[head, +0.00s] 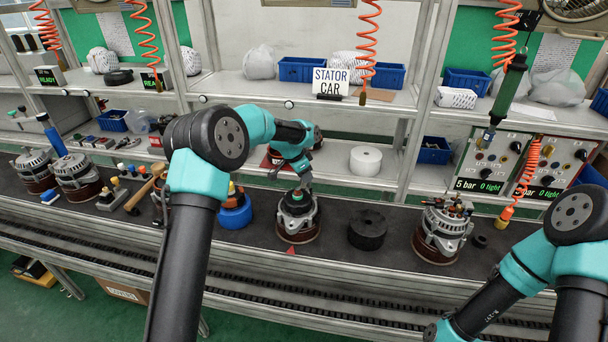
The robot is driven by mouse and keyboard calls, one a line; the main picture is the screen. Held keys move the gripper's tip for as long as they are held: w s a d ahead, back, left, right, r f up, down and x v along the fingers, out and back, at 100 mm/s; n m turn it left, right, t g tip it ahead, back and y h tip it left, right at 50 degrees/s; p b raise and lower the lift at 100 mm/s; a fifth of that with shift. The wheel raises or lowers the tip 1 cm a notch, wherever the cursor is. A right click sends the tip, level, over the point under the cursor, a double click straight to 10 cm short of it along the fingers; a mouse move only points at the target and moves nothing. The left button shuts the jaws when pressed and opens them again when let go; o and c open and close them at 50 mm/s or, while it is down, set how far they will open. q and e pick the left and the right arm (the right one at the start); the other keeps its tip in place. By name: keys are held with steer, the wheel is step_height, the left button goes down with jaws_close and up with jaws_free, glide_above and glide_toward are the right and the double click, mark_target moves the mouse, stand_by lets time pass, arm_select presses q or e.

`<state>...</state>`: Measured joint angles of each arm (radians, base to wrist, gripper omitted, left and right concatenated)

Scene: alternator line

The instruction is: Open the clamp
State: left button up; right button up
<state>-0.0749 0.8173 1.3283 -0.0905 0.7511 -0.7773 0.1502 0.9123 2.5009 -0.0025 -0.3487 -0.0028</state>
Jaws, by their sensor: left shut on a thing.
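An alternator (297,222) with a dark top and a reddish-brown base stands upright on the dark conveyor, in the middle of the head view. My left gripper (302,188) reaches over it from behind, pointing down. Its fingers are closed at the dark top part of the alternator. They are small here, and I cannot tell exactly which part they grip. I cannot pick out a separate clamp or tell whether one is open or shut. My right arm comes in at the lower right, and its gripper is outside the picture.
A black cylinder (367,230) and another alternator (442,232) stand to the right. A white roll (365,160) is on the shelf behind. An orange coiled hose (525,180) hangs at the right.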

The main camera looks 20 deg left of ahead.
arm_select(q)
steer(key=shift+w+d+n+t+y, duration=0.15)
steer(key=shift+w+d+n+y, duration=0.6)
steer(key=shift+n, duration=1.9)
steer(key=shift+w+d+n+t+y, duration=0.25)
steer(key=shift+n+y, duration=0.95)
steer(key=shift+n, duration=1.5)
steer(key=shift+w+d+n+t+y, duration=0.1)
steer(key=shift+w+d+n+y, duration=0.65)
steer(key=shift+n, duration=1.9)
steer(key=shift+s+a+y, duration=0.15)
steer(key=shift+a+y, duration=0.15)
steer(key=o, duration=0.9)
steer(key=shift+c, duration=0.2)
steer(key=shift+r, duration=0.1)
